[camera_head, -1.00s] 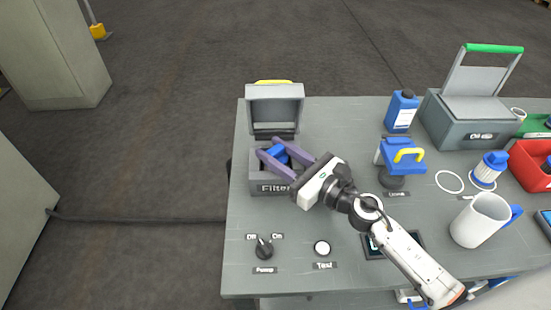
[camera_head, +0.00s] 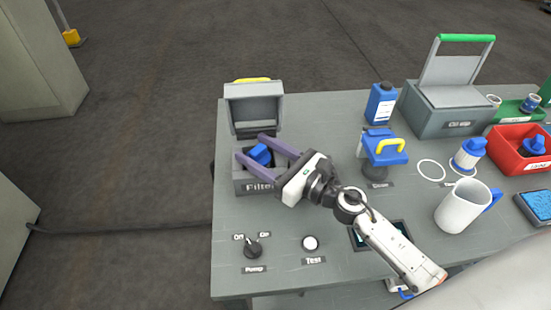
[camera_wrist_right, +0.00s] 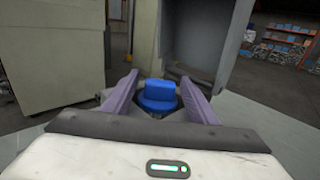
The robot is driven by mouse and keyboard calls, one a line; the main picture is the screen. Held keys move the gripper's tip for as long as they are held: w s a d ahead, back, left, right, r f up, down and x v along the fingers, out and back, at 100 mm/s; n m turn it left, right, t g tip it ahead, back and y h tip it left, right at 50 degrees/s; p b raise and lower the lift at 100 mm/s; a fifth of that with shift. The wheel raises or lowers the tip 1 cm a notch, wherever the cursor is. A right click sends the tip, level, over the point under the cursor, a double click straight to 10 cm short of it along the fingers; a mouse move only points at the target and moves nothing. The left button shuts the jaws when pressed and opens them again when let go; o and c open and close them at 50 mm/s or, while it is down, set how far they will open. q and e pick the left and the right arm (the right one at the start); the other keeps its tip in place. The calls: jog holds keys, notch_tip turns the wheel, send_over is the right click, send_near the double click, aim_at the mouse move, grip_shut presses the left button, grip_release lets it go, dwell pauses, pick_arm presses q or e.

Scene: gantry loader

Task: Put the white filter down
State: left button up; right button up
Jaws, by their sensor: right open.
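A filter with a blue cap (camera_head: 261,154) is in the grey box labelled Filter (camera_head: 257,186), whose lid (camera_head: 253,103) stands open. Its body is hidden by the box wall and my gripper. My right gripper (camera_head: 249,146) is over the box, its two purple fingers open on either side of the blue cap. In the right wrist view the cap (camera_wrist_right: 158,94) shows between the spread fingers, with gaps at both sides. Another white filter with a blue cap (camera_head: 468,158) stands upright at the right of the table. My left gripper is out of view.
A blue device with a yellow handle (camera_head: 385,152), a white mug (camera_head: 463,207) and a blue bottle (camera_head: 380,103) stand right of the box. A grey box with a green handle (camera_head: 450,112) and a red bin (camera_head: 515,158) are farther right. A knob (camera_head: 253,248) and button (camera_head: 310,243) sit in front.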

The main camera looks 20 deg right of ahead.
jog(key=b+v, duration=0.2)
jog(key=v, duration=0.9)
jog(key=shift+f, duration=0.15)
jog(key=shift+s+d+b, duration=0.15)
jog(key=shift+s+b, duration=0.15)
jog(key=shift+s, duration=0.1)
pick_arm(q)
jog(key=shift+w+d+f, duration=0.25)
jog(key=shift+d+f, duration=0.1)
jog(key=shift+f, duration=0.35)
